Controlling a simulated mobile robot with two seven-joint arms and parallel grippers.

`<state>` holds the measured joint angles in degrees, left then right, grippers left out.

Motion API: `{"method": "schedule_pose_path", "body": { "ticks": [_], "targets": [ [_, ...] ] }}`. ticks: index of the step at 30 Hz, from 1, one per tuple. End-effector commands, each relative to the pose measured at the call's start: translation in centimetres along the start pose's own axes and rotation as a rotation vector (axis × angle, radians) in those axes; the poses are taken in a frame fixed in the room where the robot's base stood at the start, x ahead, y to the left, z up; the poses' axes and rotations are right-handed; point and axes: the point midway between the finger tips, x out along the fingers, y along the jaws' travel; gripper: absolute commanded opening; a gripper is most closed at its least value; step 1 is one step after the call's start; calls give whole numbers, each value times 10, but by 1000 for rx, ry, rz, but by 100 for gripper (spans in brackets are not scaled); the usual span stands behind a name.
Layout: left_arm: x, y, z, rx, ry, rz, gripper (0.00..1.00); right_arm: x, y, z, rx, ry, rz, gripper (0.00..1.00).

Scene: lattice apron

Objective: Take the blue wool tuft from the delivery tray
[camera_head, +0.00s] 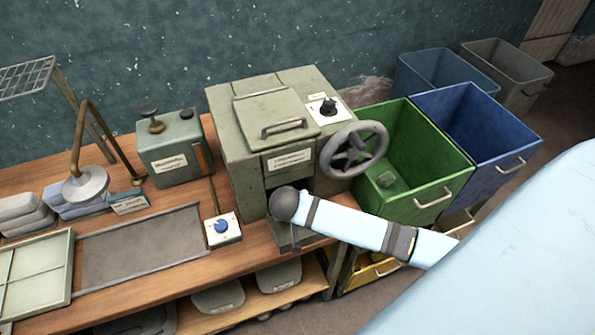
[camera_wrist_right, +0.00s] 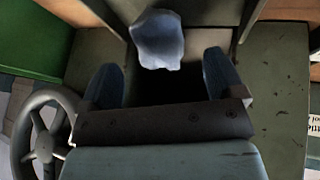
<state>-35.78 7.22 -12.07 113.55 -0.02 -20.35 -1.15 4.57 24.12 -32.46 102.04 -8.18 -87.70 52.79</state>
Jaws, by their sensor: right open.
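The blue wool tuft (camera_wrist_right: 158,42) shows in the right wrist view as a pale blue lump at the front of the dark opening. It lies on the grey delivery tray (camera_wrist_right: 205,42). My right gripper (camera_wrist_right: 163,72) is open, with its two dark fingers apart and the tuft just beyond and between their tips. I cannot tell whether either finger touches it. In the head view my right arm reaches in front of the green-grey machine (camera_head: 268,140) and hides the tuft and most of the tray. My left gripper is not in view.
A handwheel (camera_head: 353,150) sticks out of the machine's right side, close to my right arm. A green bin (camera_head: 425,150) and a blue bin (camera_head: 480,130) stand to the right.

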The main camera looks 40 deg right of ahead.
Motion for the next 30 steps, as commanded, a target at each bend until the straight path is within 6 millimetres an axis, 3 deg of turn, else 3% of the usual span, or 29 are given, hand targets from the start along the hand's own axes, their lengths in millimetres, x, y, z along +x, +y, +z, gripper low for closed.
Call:
{"method": "schedule_pose_path", "body": {
  "ticks": [9, 19, 26, 30],
  "targets": [
    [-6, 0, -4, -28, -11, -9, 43, 42, 1, -6, -2, -1, 4, 88],
    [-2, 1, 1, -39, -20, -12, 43, 50, 0, -5, -1, 0, 1, 88],
    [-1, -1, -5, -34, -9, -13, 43, 50, 0, -5, -1, 0, 1, 35],
    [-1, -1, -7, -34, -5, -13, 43, 50, 0, -5, -1, 0, 1, 31]
  ]
}}
